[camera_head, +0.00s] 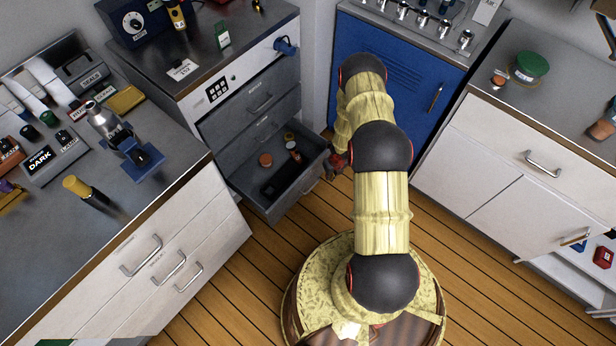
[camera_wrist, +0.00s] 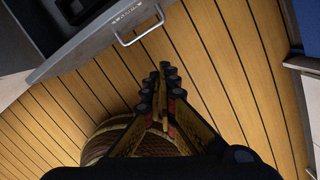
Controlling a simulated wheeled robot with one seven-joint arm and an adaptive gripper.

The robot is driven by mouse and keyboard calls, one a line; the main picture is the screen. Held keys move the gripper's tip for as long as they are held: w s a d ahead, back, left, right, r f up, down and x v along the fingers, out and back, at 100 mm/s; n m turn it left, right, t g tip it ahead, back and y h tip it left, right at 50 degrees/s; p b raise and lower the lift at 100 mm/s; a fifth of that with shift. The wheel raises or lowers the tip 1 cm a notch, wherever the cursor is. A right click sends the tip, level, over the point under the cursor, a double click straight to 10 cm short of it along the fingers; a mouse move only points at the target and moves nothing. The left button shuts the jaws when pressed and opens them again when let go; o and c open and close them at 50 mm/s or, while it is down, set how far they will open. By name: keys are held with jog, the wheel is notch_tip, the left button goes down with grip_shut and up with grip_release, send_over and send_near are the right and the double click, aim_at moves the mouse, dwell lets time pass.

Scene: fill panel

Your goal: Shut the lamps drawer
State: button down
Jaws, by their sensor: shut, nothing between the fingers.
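The lowest drawer (camera_head: 241,196) of the grey cabinet stands pulled out in the head view, with small jars and a black tray inside. In the wrist view, the drawer front (camera_wrist: 92,45) shows at the upper left, with a metal bar handle (camera_wrist: 139,32) and a label too small to read surely. My gripper (camera_wrist: 163,78) is shut and empty over the wooden floor, just outside the drawer front and apart from the handle. In the head view, my gripper (camera_head: 337,162) is partly hidden by my arm, at the drawer's right.
Two drawers above, including the upper one (camera_head: 260,97), look closed. The blue cabinet (camera_head: 415,95) stands behind my arm, and a white cabinet (camera_head: 500,165) is at right. A left counter (camera_head: 180,165) borders the open drawer. Wooden floor (camera_head: 470,270) is clear at lower right.

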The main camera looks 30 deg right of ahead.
jog(key=w+a+f+n+b, duration=0.3)
jog(key=w+f+n+b, duration=0.2)
jog(key=w+f, duration=0.3)
jog(key=shift+w+a+f+n+t+y, duration=0.15)
jog(key=shift+a+f+n+t+y, duration=0.2)
jog(key=shift+f, duration=0.2)
dwell(0.3)
jog(key=shift+w, duration=0.1)
